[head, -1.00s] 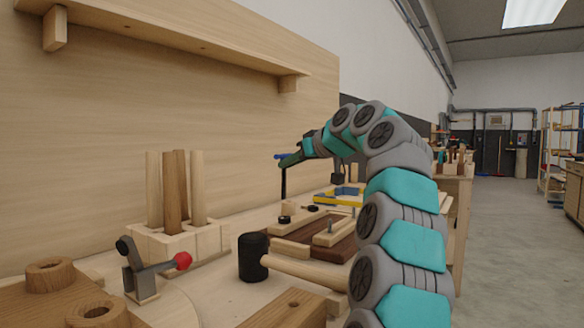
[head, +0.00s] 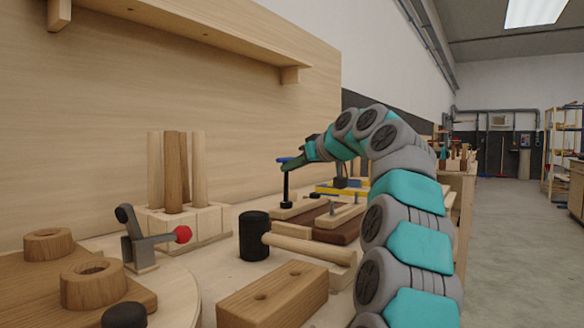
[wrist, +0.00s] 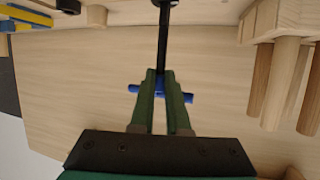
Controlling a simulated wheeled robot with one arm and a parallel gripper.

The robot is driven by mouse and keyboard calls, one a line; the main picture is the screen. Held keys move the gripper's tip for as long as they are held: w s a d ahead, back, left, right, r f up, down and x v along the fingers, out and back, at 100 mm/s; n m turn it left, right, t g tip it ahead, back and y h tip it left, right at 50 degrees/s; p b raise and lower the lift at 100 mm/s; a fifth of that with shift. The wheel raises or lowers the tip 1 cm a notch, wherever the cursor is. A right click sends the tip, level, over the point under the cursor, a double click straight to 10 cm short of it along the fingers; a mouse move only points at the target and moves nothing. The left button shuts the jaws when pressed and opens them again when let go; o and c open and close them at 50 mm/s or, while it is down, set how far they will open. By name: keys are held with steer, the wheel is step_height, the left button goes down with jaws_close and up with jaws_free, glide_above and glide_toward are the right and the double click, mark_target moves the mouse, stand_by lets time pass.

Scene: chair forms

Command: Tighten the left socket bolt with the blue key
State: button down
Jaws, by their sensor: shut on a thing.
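My gripper (head: 296,164) is shut on the blue crossbar of the key (head: 285,182), whose black shaft points straight down. In the wrist view the fingers (wrist: 160,84) clasp the middle of the blue crossbar (wrist: 184,98), with its ends sticking out on both sides. The shaft's lower end meets the left socket bolt (head: 286,205), a small black head on a pale wooden bar; whether it is fully seated I cannot tell. A black round head also shows at the shaft's far end in the wrist view (wrist: 165,3). The right socket bolt is not clear.
A black-headed mallet (head: 254,236) lies in front of the bolt fixture. A toggle clamp with a red knob (head: 183,234) and a block holding upright dowels (head: 178,224) stand to the left. A drilled wooden block (head: 272,292) is nearest. A blue and yellow item (head: 330,188) lies behind.

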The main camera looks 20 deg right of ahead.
steer(key=shift+a+f+m+h+p, duration=0.1)
steer(key=shift+a+m+h+p, duration=0.15)
steer(key=shift+m+h+p, duration=0.7)
steer(key=shift+a+f+m+h+p, duration=0.1)
steer(key=shift+a+m+h+p, duration=0.15)
steer(key=shift+m+h, duration=1.4)
steer(key=shift+a+f+m+h+p, duration=0.1)
steer(key=shift+a+m+h+p, duration=0.15)
steer(key=shift+m+h+p, duration=0.7)
steer(key=shift+a+m+h, duration=0.1)
steer(key=shift+m+h, duration=0.25)
steer(key=shift+h, duration=0.7)
steer(key=shift+w+f, duration=0.1)
steer(key=n+y+b, duration=0.1)
steer(key=n+y, duration=0.1)
steer(key=shift+y, duration=0.3)
